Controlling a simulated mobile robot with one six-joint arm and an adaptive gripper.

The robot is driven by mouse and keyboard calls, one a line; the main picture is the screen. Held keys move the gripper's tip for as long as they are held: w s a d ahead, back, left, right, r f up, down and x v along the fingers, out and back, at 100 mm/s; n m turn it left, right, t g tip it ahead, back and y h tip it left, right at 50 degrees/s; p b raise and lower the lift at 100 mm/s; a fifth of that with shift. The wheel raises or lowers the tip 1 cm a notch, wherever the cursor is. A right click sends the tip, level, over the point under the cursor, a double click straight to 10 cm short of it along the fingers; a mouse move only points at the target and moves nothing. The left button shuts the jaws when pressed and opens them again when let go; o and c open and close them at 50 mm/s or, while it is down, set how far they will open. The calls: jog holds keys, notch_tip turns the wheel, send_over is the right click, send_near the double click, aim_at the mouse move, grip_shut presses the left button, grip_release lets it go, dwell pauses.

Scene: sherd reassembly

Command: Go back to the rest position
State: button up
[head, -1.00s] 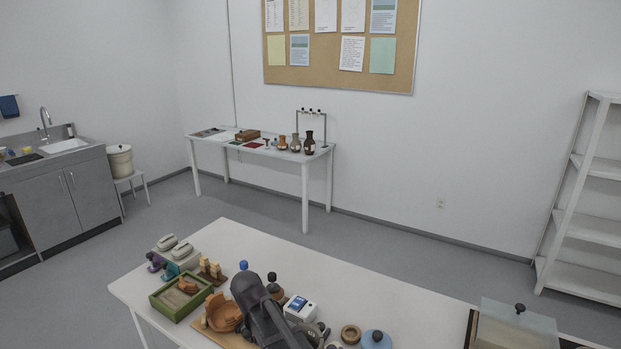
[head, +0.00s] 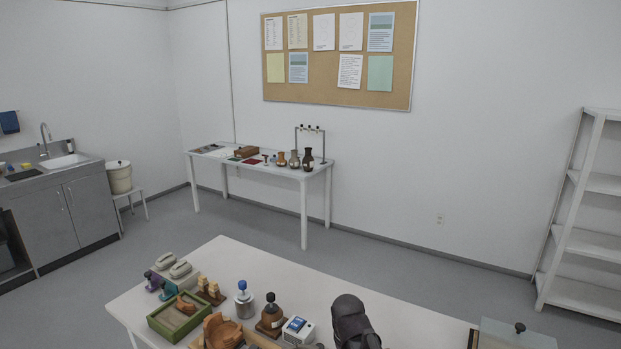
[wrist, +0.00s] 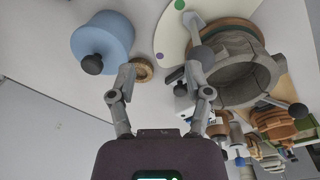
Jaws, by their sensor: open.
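My gripper (wrist: 160,55) shows in the wrist view with its two fingers spread apart and nothing between the tips. The right finger overlaps a pale disc with coloured dots (wrist: 172,38) and the edge of a grey round vessel (wrist: 237,78); I cannot tell if it touches either. In the head view an orange broken pot (head: 221,329) stands on the near table, beside a green-framed tray of sand (head: 174,319) with an orange sherd (head: 186,303) in it. My dark arm shows at the bottom right of centre; my gripper is out of that view.
A blue-capped bottle (head: 244,302), a brown bottle (head: 270,318) and a white device (head: 298,331) crowd the table (head: 220,262).

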jog(key=s+d+m, duration=0.3)
jog(key=s+d, duration=0.1)
jog(key=d, duration=0.3)
jog(key=shift+s+d+r+y+p, duration=0.25)
jog(key=shift+s+r+y+p, duration=0.05)
jog(key=shift+r, duration=0.05)
